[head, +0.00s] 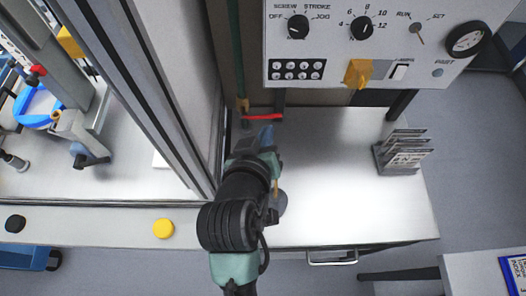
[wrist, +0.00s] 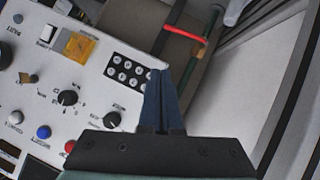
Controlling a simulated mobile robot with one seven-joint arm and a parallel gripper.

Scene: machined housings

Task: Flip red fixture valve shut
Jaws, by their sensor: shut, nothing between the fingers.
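In the wrist view the closed fingertips (wrist: 162,74) point toward the pipes, with a visible gap to the handle. Contact with the handle is not seen.
The white control panel (head: 345,45) with knobs and buttons overhangs the back of the white table (head: 340,200). A card rack (head: 402,152) stands at the table's right. A metal frame post (head: 150,90) is close on the left. The table's middle is clear.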

